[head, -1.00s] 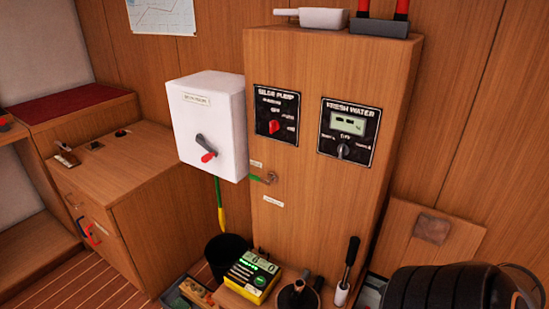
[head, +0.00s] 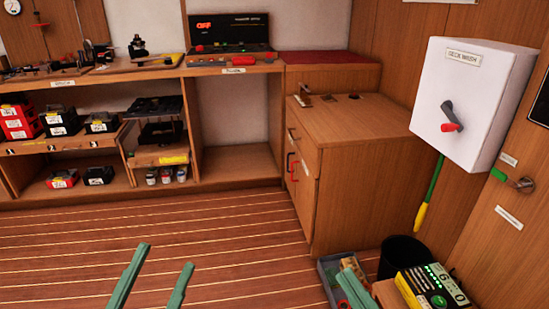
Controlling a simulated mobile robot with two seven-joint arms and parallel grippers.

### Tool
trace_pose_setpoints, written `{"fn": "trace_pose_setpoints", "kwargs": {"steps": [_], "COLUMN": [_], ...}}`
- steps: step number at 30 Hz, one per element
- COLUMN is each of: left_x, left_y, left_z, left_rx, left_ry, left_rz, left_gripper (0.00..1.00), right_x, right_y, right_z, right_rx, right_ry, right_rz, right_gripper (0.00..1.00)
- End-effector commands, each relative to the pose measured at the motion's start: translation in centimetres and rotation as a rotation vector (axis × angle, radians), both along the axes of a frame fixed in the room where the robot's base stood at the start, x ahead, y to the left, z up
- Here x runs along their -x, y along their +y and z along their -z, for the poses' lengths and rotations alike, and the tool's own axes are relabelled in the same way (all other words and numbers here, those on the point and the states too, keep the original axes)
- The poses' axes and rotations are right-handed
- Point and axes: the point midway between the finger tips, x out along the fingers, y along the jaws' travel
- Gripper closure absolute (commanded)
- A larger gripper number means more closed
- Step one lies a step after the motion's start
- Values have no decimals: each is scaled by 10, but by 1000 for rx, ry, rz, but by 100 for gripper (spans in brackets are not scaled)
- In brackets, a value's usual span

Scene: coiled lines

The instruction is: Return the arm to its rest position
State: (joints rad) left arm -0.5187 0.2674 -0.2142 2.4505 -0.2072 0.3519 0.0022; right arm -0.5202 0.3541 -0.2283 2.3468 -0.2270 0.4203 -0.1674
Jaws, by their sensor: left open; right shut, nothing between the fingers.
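My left gripper (head: 167,256) shows at the bottom of the head view, left of centre. Its two green fingers stand apart with nothing between them, over the striped wooden floor. My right gripper (head: 352,283) shows at the bottom, right of centre. Its green fingers are together and hold nothing. It overlaps the grey bin in the picture; I cannot tell whether it touches it. The rest of both arms is out of view.
A grey bin (head: 326,272), a black bucket (head: 404,257) and a yellow-and-black device (head: 432,289) stand at lower right. A wooden cabinet (head: 352,151) and a white wall box (head: 472,92) rise behind. Shelves with small bins line the back left. The left floor is clear.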

Motion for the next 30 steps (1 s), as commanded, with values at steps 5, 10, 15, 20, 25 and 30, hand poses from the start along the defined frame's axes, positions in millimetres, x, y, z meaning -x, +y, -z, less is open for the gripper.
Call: {"fn": "trace_pose_setpoints", "kwargs": {"steps": [5, 10, 15, 20, 25, 30], "left_x": [25, 7, -17, -37, -47, -31], "left_y": [-4, -1, 4, 10, 20, 30], "left_z": [-11, -19, -4, 17, 55, 100], "left_rx": [1, -1, -3, -5, -10, -16], "left_ry": [-147, -42, 123, 328, 623, 932], "left_rz": [33, 9, -26, -67, -120, -169], "left_gripper": [38, 38, 38, 38, 38, 38], "right_x": [27, 9, -14, -34, -44, -29], "right_y": [-7, -11, -16, -23, -33, -42], "right_z": [-53, -64, -50, -28, 10, 55], "right_rx": [-200, -225, -224, -224, -219, -210], "right_ry": [-110, 2, 162, 360, 649, 949], "right_rz": [-76, -51, 3, 67, 154, 238], "right_gripper": [100, 100, 100, 100, 100, 100]}}
